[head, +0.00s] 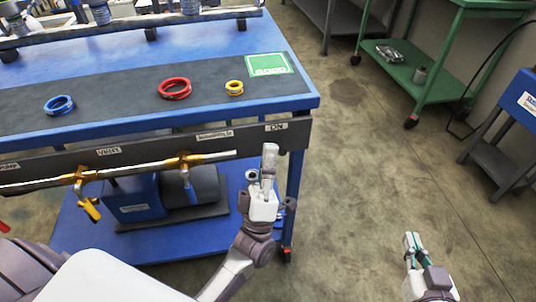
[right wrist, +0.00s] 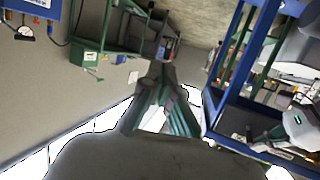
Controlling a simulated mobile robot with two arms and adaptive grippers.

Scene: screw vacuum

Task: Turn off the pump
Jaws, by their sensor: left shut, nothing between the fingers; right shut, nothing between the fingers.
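The pump (head: 142,198), a blue motor body with a grey cylinder, sits on the lower blue shelf of the cart, partly hidden by the cart's front rail. I cannot make out a switch on it. My left gripper (head: 268,160) is shut and empty, pointing up in front of the right end of the rail, to the right of the pump. My right gripper (head: 411,241) is shut and empty, over the open floor well right of the cart. Its fingers also show in the right wrist view (right wrist: 162,88), with nothing between them.
The cart's blue top (head: 305,100) holds blue (head: 59,105), red (head: 175,89) and yellow rings (head: 234,88) and a green card (head: 268,65). A yellow-handled valve (head: 90,208) hangs from the rail's pipe. A green shelf cart (head: 440,88) stands at the upper right. Floor between is clear.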

